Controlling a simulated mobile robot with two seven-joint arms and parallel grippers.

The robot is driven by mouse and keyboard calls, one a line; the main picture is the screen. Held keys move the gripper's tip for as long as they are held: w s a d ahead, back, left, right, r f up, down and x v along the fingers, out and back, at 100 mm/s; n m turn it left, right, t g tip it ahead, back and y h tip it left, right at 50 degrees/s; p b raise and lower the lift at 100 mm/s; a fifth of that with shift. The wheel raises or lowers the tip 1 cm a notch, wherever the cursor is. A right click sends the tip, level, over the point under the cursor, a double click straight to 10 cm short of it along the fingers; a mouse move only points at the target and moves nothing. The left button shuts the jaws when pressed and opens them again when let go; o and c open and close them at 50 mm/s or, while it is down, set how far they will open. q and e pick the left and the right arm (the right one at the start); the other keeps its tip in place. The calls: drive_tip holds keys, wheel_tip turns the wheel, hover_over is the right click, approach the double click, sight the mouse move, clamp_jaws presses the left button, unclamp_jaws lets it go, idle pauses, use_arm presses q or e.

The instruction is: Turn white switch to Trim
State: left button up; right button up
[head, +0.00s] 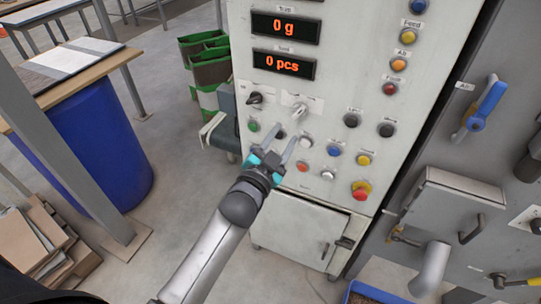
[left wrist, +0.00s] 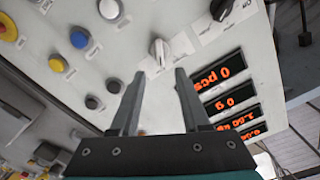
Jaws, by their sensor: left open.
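The white switch (head: 299,110) is a rotary knob on the grey control panel, below the red displays and right of a black rotary switch (head: 255,98). It also shows in the left wrist view (left wrist: 158,50), just beyond the fingertips. The labels around it are too small to read, so I cannot tell its setting. My left gripper (head: 286,139) is open and empty. Its fingertips are below the white switch in the head view. In the left wrist view the gripper (left wrist: 159,73) has its two fingers apart, with the knob centred ahead of the gap. My right gripper is not in view.
A blue barrel (head: 95,140) and a table stand left. A blue-handled lever (head: 488,103) is on the machine at right.

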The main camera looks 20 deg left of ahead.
use_arm(q)
drive_tip(key=s, duration=0.7)
drive_tip(key=shift+a, duration=0.15)
